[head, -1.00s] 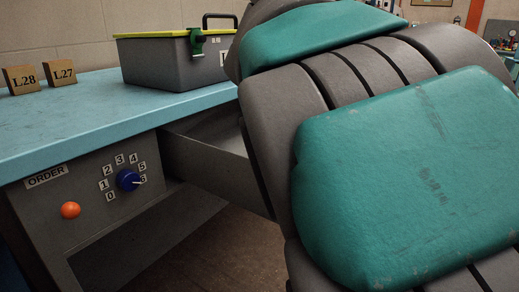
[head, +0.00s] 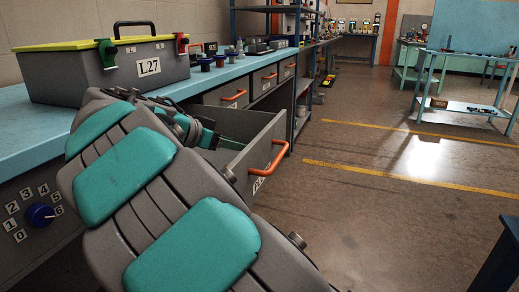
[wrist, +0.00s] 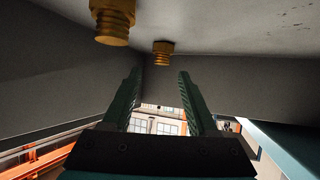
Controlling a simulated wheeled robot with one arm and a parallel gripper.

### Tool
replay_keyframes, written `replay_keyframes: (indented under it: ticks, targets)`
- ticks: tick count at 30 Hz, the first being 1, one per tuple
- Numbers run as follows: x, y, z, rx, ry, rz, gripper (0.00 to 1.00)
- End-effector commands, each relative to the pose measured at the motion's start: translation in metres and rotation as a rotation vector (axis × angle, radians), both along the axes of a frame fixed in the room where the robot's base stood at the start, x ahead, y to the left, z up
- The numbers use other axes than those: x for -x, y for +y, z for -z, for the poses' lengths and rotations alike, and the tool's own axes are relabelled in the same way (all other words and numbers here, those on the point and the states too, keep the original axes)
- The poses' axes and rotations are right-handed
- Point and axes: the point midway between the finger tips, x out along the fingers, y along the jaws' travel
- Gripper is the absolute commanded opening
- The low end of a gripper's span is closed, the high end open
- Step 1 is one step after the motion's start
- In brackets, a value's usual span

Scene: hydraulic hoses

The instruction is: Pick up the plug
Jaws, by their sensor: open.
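Two threaded brass-coloured plugs show in the wrist view, on the light floor of the open drawer. The nearer, larger plug (wrist: 113,25) is at the upper left and is cut by the top edge. The smaller, farther plug (wrist: 162,50) is ahead of the gap between my fingertips, apart from them. My gripper (wrist: 160,74) is open with nothing between its two green fingers. In the head view my gripper (head: 208,138) reaches into the open grey drawer (head: 262,143). The plugs are hidden there by the drawer front and my arm.
The drawer front has an orange handle (head: 269,160). Drawer walls stand close around my gripper. A grey case (head: 75,78) with a yellow rim and an L27 label sits on the blue workbench (head: 22,120). Small items stand farther along the bench. Open floor (head: 390,200) lies to the right.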

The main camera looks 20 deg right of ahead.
Motion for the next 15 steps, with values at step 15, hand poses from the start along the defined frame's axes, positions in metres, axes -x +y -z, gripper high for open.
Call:
replay_keyframes:
  ticks: [15]
  targets:
    - [-0.029, -0.046, 0.031, 0.001, 0.001, 0.002, 0.59]
